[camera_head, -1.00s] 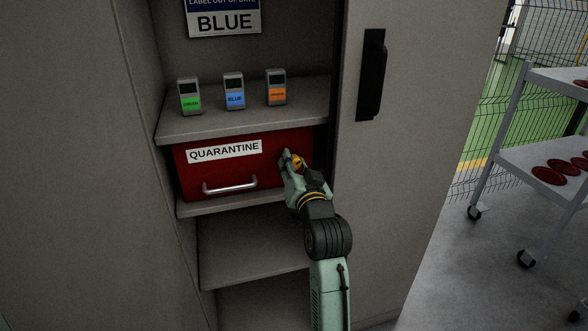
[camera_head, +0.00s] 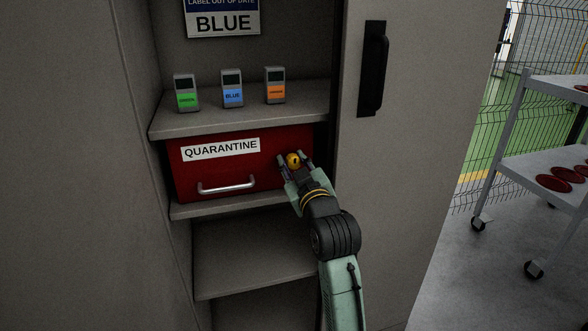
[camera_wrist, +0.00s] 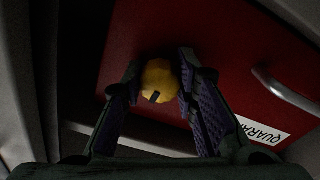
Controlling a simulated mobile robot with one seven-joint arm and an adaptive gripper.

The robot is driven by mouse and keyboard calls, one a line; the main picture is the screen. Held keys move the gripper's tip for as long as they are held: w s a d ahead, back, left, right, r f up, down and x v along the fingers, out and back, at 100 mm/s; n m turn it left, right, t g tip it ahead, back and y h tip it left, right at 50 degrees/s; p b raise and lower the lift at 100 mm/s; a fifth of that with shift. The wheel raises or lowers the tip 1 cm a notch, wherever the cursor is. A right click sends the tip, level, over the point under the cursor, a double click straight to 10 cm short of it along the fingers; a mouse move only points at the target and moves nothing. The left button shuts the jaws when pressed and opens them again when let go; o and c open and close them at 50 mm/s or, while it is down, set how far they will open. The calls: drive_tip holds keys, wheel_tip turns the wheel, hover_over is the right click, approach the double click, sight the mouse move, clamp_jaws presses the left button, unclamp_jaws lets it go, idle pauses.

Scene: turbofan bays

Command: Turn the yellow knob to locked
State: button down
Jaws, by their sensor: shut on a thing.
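The yellow knob (camera_head: 293,160) is on the right part of the front of the red drawer (camera_head: 228,172) labelled QUARANTINE. A dark mark shows on the knob's face. In the wrist view the knob (camera_wrist: 159,82) sits between the two fingers of my gripper (camera_wrist: 158,92), with a dark slot on its near side. My gripper (camera_head: 295,165) is shut on the knob, its fingers on either side. I cannot read any locked or unlocked marking beside the knob.
The drawer has a metal handle (camera_head: 227,186) left of the knob. Three small labelled devices, green (camera_head: 186,93), blue (camera_head: 232,88) and orange (camera_head: 275,86), stand on the shelf above. A cabinet door with a black handle (camera_head: 371,70) is close on the right. A trolley (camera_head: 520,150) stands farther right.

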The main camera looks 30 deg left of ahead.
drive_tip(key=shift+n, duration=0.5)
drive_tip(key=c, duration=1.2)
unclamp_jaws()
drive_tip(key=shift+c, duration=0.2)
drive_tip(key=v, duration=1.2)
